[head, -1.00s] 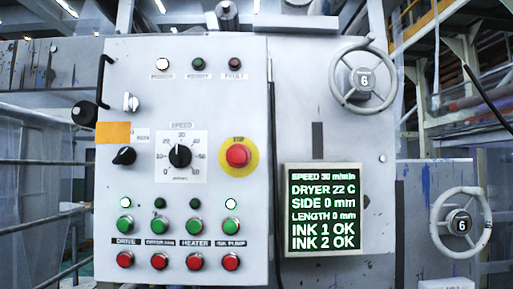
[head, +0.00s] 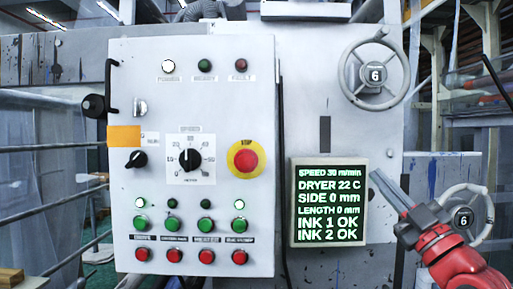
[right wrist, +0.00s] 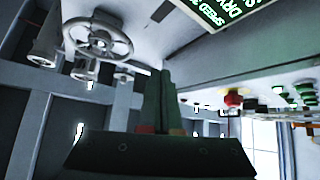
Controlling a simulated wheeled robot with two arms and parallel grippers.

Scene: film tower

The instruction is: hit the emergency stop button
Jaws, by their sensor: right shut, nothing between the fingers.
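The emergency stop button (head: 246,161) is a red mushroom cap on a yellow disc marked STOP, at the right side of the light grey control panel (head: 220,105). It also shows in the right wrist view (right wrist: 233,98), to the right of the fingers. My right gripper (head: 377,178) is at the right in the head view, in front of the machine and beyond the display. It is shut and empty, well apart from the button. In the right wrist view its closed dark fingers (right wrist: 160,80) point up. My left gripper is not in view.
A display (head: 329,202) reading SPEED 30 m/min lies between button and gripper in the head view. Two handwheels, one upper (head: 373,75) and one lower (head: 463,214), stick out at the right. A speed knob (head: 190,159) and several green and red push buttons surround the stop button.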

